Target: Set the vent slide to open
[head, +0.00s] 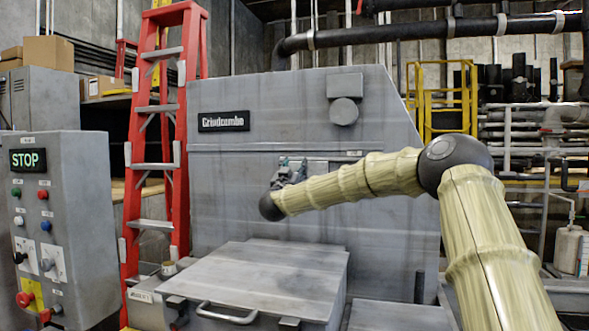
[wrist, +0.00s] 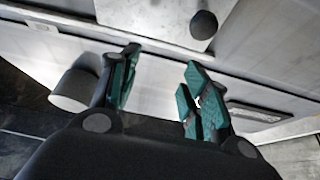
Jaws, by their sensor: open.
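The vent slide (wrist: 150,14) is a pale metal plate with a round dark knob (wrist: 203,25), at the top of the wrist view. In the head view the plate (head: 318,167) shows partly on the compactor's front, behind my arm and gripper; its knob is hidden there. My gripper (head: 290,171) is at the compactor front in the head view. In the wrist view its teal-padded fingers (wrist: 156,84) are spread apart with nothing between them. The knob lies beyond the fingertips, apart from them. I cannot tell which position the slide is in.
The grey compactor (head: 240,180) has a lower lid (head: 265,275) with a bar handle (head: 227,314) in front. A control panel (head: 60,215) reading STOP and a red ladder (head: 188,100) stand left. A round cap (wrist: 75,90) juts out near my fingers in the wrist view.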

